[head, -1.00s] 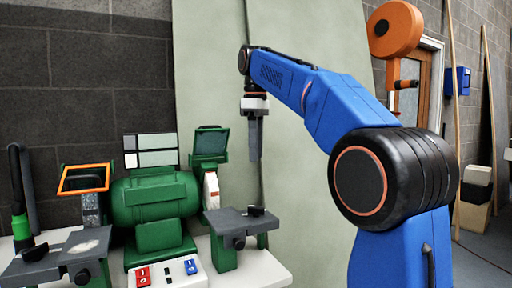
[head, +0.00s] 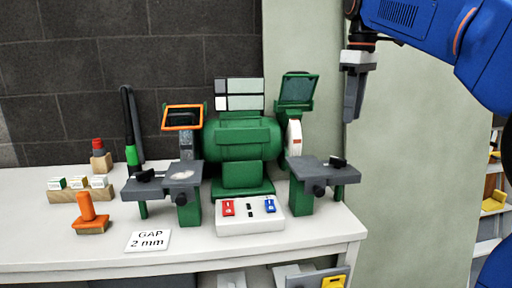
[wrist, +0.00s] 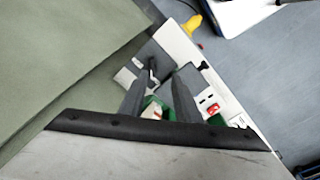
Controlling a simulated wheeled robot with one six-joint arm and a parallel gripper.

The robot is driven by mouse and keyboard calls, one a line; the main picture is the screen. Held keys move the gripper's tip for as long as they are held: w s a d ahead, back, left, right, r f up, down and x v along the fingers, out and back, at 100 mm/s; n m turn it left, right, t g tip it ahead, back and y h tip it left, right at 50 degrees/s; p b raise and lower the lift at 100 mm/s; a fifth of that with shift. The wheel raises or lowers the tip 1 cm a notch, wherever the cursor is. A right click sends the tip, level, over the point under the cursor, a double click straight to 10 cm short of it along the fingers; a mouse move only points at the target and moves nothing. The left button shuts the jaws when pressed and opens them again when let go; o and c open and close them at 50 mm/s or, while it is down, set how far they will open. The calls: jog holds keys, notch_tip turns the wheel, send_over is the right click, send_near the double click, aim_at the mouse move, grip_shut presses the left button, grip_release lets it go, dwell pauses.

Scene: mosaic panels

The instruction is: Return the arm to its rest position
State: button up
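My blue arm (head: 410,28) reaches in from the upper right of the head view. My gripper (head: 351,112) hangs from its end, pointing down, in the air to the right of the green bench grinder (head: 242,140) and in front of a pale green panel. In the wrist view the two grey fingers of my gripper (wrist: 162,84) stand apart with nothing held between them. Parts of the grinder and its bench show beyond and between the fingers. The rest of the arm is cut off by the head view's edge.
The grinder stands on a white bench (head: 190,258) with a switch box (head: 250,216) in front and grey tool rests (head: 325,174) on both sides. A stamp (head: 89,215), a gap card (head: 149,240) and a block holder (head: 80,192) are at left.

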jog(key=s+d+f+m+t, duration=0.1)
jog(key=s+f+m, duration=0.3)
jog(key=s+f, duration=0.9)
jog(key=s+d+f+m+t, duration=0.1)
jog(key=s+f+m+t, duration=0.2)
jog(key=s+f, duration=1.1)
notch_tip(320, 180, down, 8)
jog(key=shift+s+f+m, duration=0.15)
jog(key=shift+s+m, duration=0.05)
jog(key=shift+m, duration=0.8)
